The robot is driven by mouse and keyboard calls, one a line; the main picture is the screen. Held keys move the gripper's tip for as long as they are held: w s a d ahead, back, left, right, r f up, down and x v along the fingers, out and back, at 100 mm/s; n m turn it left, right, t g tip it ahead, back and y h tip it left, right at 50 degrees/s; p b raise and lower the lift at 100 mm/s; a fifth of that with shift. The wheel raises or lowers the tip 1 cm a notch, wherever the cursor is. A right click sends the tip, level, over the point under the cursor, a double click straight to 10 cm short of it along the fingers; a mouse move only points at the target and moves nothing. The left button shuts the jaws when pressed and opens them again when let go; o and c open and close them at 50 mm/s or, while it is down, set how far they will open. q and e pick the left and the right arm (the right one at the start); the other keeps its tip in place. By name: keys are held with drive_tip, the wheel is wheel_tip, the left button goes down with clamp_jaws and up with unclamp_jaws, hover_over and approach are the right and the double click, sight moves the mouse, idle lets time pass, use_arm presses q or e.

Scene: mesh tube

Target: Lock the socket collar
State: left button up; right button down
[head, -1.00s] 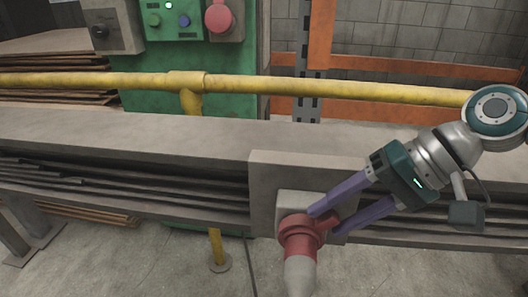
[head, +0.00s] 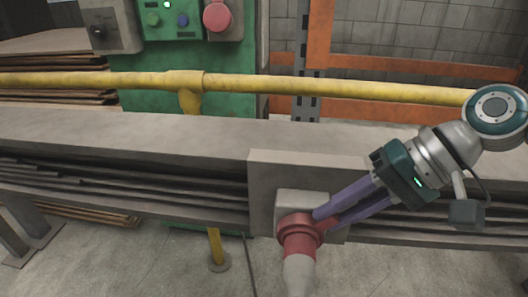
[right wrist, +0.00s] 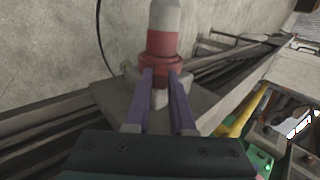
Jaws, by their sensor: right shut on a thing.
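The red socket collar (head: 297,226) sits on a pale grey block (head: 290,202) fixed to a grey plate on the beam. A grey plug body (head: 298,272) hangs below it. My right gripper (head: 323,219) comes in from the right, its purple fingers shut on a red part at the collar's right side. In the right wrist view the collar (right wrist: 162,61) lies right at the fingertips (right wrist: 160,76), with the plug body (right wrist: 165,16) beyond; the fingers partly hide the gripped part. I cannot tell whether the collar is locked. My left gripper is not in view.
A long grey beam (head: 120,137) crosses the scene, with dark sheets stacked beneath it. Behind it run a yellow pipe (head: 340,89) and a green control cabinet with a red button (head: 217,17). The floor in front is clear.

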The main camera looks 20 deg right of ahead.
drive_tip(key=shift+s+d+f+t+y+b, duration=0.15)
drive_tip(key=shift+f+y+b, duration=0.15)
drive_tip(key=shift+b, duration=0.15)
drive_tip(key=shift+s+d+f+t+y+b, duration=0.1)
drive_tip(key=shift+f+t+y+b, duration=0.15)
drive_tip(key=shift+b, duration=0.2)
drive_tip(key=shift+d+y+b, duration=0.1)
drive_tip(key=shift+y+b, duration=0.15)
drive_tip(key=shift+b, duration=0.05)
drive_tip(key=shift+r, duration=0.15)
drive_tip(key=c, duration=0.8)
unclamp_jaws()
drive_tip(key=shift+o, duration=0.2)
